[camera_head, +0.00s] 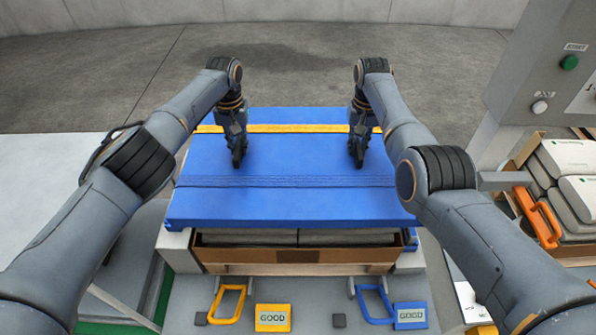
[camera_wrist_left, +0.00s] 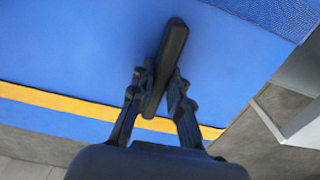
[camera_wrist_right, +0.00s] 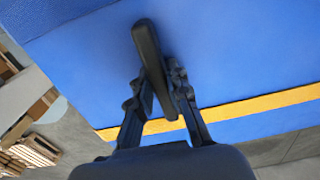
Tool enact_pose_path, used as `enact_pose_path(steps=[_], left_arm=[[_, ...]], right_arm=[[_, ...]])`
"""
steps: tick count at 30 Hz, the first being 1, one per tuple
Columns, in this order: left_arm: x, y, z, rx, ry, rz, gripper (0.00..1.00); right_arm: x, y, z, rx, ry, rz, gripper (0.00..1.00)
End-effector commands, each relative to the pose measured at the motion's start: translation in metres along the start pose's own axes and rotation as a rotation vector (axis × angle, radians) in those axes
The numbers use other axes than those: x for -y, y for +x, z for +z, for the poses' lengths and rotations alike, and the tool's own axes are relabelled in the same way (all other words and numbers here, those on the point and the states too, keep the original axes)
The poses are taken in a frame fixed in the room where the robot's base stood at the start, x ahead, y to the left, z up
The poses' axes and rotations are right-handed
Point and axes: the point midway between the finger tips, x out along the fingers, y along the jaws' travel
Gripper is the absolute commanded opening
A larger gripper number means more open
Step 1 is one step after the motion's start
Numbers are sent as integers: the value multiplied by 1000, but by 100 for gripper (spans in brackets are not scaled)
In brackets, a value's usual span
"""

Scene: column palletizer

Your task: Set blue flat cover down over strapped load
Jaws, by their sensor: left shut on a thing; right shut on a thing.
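The blue flat cover (camera_head: 290,205) lies level over the load, with a yellow stripe (camera_head: 290,128) near its far edge. Under its front edge the load (camera_head: 300,238) shows as grey bags in a brown open-front box. The cover hides the load's top, and I cannot tell whether it touches it. My left gripper (camera_head: 238,160) is shut on a black handle (camera_wrist_left: 166,65) on the cover's left part. My right gripper (camera_head: 358,158) is shut on another black handle (camera_wrist_right: 153,65) on the cover's right part.
A control panel (camera_head: 550,80) stands at right, above a crate of grey bags (camera_head: 570,160). The floor behind is clear.

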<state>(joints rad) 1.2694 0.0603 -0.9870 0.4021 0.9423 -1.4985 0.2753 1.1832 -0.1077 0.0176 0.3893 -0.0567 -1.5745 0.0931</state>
Motion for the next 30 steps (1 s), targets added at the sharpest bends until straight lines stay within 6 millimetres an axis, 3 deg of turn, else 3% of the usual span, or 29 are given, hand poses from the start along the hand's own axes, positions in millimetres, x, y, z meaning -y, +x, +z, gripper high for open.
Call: enact_pose_path(steps=[3, 4, 6, 7, 19, 23, 30], left_arm=[[3, 9, 0, -1, -3, -5, 0], [3, 6, 0, 0, -3, -5, 22], [3, 6, 0, 1, -3, -4, 37], [2, 6, 0, 1, -3, -4, 39], [1, -2, 0, 0, -1, 1, 39], [1, -23, -1, -4, 0, 0, 39], [1, -75, 0, -4, -1, 0, 39]], right_arm=[[-2, 9, -1, -2, 2, 5, 0], [-2, 6, 0, -1, 2, 5, 22], [-2, 6, 0, 0, 2, 4, 37], [-2, 6, 0, 0, 2, 4, 39], [0, 6, 0, 0, 0, 1, 39], [0, 6, 0, 0, 0, 1, 39], [0, 6, 0, 0, 0, 0, 39]])
